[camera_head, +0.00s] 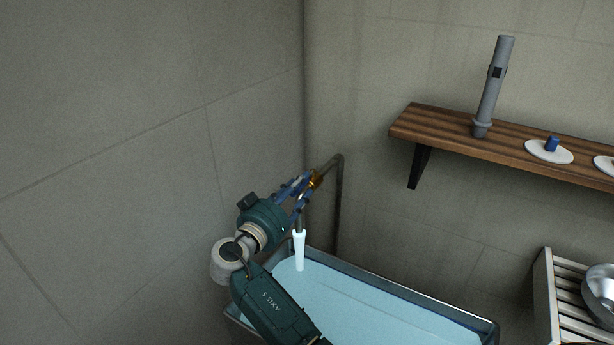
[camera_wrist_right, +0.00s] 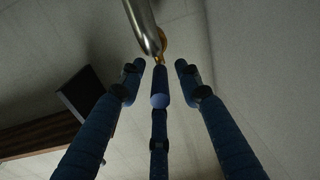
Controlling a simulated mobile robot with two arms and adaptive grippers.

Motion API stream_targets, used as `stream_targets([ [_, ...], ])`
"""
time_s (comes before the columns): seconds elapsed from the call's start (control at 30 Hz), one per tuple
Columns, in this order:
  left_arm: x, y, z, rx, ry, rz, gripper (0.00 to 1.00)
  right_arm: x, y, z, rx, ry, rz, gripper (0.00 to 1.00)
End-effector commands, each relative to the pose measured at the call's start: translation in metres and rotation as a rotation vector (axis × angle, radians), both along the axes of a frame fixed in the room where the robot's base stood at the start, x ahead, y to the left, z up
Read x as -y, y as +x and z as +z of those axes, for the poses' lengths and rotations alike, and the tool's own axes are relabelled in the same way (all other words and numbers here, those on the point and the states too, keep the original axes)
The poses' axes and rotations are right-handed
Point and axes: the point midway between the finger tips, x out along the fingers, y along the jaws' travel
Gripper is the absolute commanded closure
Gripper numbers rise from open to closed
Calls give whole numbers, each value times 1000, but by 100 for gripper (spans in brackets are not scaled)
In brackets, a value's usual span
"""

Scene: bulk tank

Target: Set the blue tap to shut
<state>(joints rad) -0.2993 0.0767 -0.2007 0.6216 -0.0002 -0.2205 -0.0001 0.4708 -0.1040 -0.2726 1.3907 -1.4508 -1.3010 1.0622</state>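The tap's brass body (camera_head: 316,180) sits on a grey metal pipe at the tank's far left corner; the pipe (camera_wrist_right: 143,22) also shows in the wrist view. A blue lever (camera_wrist_right: 161,88) with a paler round end points toward the wrist camera from the brass part. A pale water stream (camera_head: 299,250) falls below the tap into the tank (camera_head: 372,273). My right gripper (camera_head: 302,184) is at the tap, its blue fingers spread around the lever, with gaps on both sides in the wrist view. In the head view the fingers hide the lever. My left gripper is out of view.
A wooden shelf (camera_head: 440,127) on the back wall holds a grey upright tube (camera_head: 490,90) and a white disc with a blue knob (camera_head: 552,145). A slatted rack (camera_head: 566,300) with a metal bowl (camera_head: 601,290) stands at right. The left wall is bare.

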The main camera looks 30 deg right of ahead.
Motion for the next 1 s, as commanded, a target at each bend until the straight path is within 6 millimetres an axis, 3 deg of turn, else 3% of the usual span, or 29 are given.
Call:
stream_targets([
  [0.37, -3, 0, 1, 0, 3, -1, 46, -2, -1, 0, 0, 1, 0, 66],
  [0.53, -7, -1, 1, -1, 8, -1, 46, -2, -1, 0, 0, 0, 0, 98],
  [0.57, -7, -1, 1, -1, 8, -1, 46, -2, -1, 0, 1, 1, 0, 100],
  [1.0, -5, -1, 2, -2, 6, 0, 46, 0, -3, 1, 4, -2, 35, 100],
])
